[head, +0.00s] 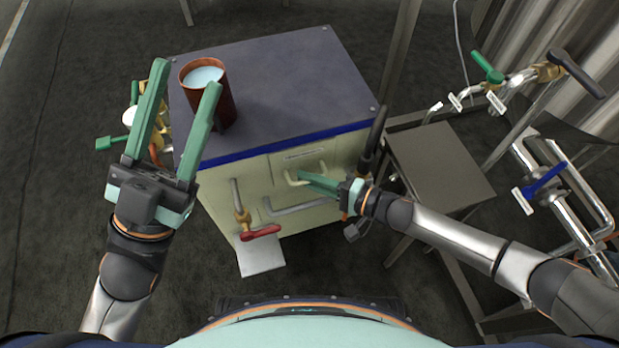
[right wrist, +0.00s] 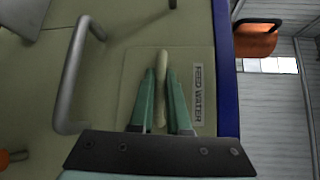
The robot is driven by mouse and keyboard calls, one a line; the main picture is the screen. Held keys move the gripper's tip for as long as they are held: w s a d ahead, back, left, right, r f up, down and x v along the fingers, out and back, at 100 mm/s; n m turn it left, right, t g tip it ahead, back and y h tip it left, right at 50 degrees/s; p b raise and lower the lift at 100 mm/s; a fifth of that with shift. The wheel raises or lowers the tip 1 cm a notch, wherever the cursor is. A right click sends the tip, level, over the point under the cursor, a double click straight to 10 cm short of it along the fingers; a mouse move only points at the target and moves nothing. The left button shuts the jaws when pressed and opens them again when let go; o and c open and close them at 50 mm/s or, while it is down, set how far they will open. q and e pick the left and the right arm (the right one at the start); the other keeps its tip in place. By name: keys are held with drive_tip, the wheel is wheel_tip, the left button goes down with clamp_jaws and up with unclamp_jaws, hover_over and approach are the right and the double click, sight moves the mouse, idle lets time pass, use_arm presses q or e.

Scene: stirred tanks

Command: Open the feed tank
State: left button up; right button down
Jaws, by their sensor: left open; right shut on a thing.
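The feed tank front is a cream panel labelled FEED WATER (right wrist: 197,93) on the cabinet, with a pale handle (right wrist: 162,60). The panel looks closed, flush with the cabinet front. My right gripper (head: 303,178) is shut on this handle, which runs between the two green fingers in the right wrist view (right wrist: 161,78). In the head view the fingers hide part of the handle. My left gripper (head: 186,77) is open and empty, its fingers pointing up the picture by the left side of the cabinet top.
A brown mug (head: 228,103) of pale liquid stands on the dark cabinet top (head: 300,80), close to my left fingers. A grey bar handle (head: 295,208) and a red-levered valve (head: 260,232) are on the front. A grey side table (head: 440,165) and pipes with valves stand right.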

use_arm(q)
drive_tip(key=shift+r, duration=0.1)
use_arm(e)
drive_tip(key=shift+s, duration=0.1)
idle(0.6)
use_arm(q)
wheel_tip(320, 180, up, 3)
drive_tip(key=y+p, duration=0.1)
drive_tip(key=p, duration=0.2)
drive_tip(key=n+y+p, duration=0.1)
drive_tip(key=p, duration=0.2)
drive_tip(key=shift+a+r+t+y, duration=0.15)
drive_tip(key=shift+t+y, duration=0.15)
drive_tip(key=shift+y, duration=0.1)
use_arm(e)
drive_tip(key=s+d, duration=0.3)
drive_tip(key=s, duration=0.8)
drive_tip(key=shift+d, duration=0.35)
use_arm(q)
drive_tip(key=shift+r, duration=0.1)
use_arm(e)
drive_tip(key=c, duration=0.9)
unclamp_jaws()
use_arm(q)
drive_tip(key=shift+r, duration=0.1)
use_arm(e)
drive_tip(key=shift+s, duration=0.1)
